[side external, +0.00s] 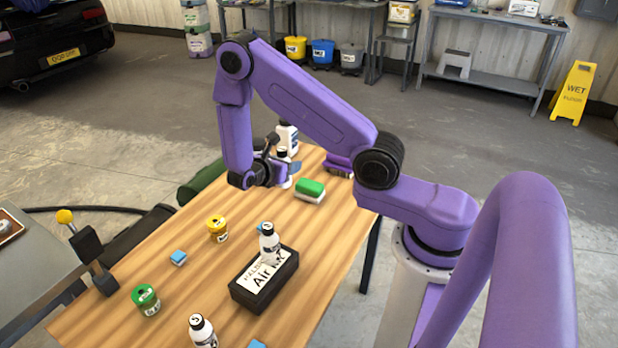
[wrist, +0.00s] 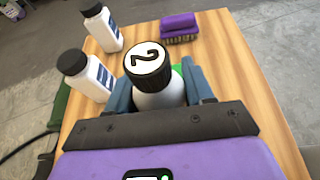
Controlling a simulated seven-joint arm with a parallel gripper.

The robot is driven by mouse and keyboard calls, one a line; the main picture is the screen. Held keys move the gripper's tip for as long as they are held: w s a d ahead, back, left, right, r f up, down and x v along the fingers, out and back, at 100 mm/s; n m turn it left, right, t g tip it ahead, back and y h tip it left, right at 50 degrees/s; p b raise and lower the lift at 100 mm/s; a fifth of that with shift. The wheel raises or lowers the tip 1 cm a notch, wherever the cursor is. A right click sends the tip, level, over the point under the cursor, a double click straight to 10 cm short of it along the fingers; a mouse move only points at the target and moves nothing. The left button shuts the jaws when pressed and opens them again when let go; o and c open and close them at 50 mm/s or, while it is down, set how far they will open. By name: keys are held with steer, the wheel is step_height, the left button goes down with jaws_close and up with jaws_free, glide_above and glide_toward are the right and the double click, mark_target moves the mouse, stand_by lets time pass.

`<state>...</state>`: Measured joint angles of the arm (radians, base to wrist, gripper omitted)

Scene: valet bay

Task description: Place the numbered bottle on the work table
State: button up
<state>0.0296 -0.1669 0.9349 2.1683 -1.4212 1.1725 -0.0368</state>
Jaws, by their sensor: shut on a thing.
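The bottle in my gripper (wrist: 160,88) is white with a black cap (wrist: 148,62) marked 2. The blue-grey fingers close on it from both sides in the wrist view. In the side view my gripper (side external: 284,171) is over the far end of the wooden work table (side external: 210,275), with the white bottle (side external: 284,157) upright in it; whether its base touches the table is hidden. Another small black-capped bottle (side external: 269,240) with a marked cap stands on the black box (side external: 287,272). A similar bottle (side external: 202,332) stands at the near edge.
Two white dark-capped bottles (wrist: 102,28) (wrist: 86,75) stand left of the held one in the wrist view, with a purple brush (wrist: 180,27) beyond.

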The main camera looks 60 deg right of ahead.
steer(key=s+d+m+g, duration=0.2)
steer(key=s+d, duration=0.2)
steer(key=w+d+f, duration=0.2)
steer(key=w+f, duration=0.1)
steer(key=w, duration=0.1)
steer(key=w+d+f, duration=0.1)
steer(key=w+f, duration=0.1)
steer(key=w, duration=0.2)
steer(key=w+d+f, duration=0.2)
steer(key=w+f, duration=0.1)
steer(key=w, duration=0.1)
steer(key=shift+w+d+f, duration=0.15)
steer(key=shift+d+f, duration=0.15)
steer(key=shift+w+d+f, duration=0.15)
steer(key=shift+w+f, duration=0.15)
steer(key=shift+f, duration=1.6)
steer(key=o, duration=0.9)
steer(key=shift+f, duration=0.1)
steer(key=shift+c, duration=0.2)
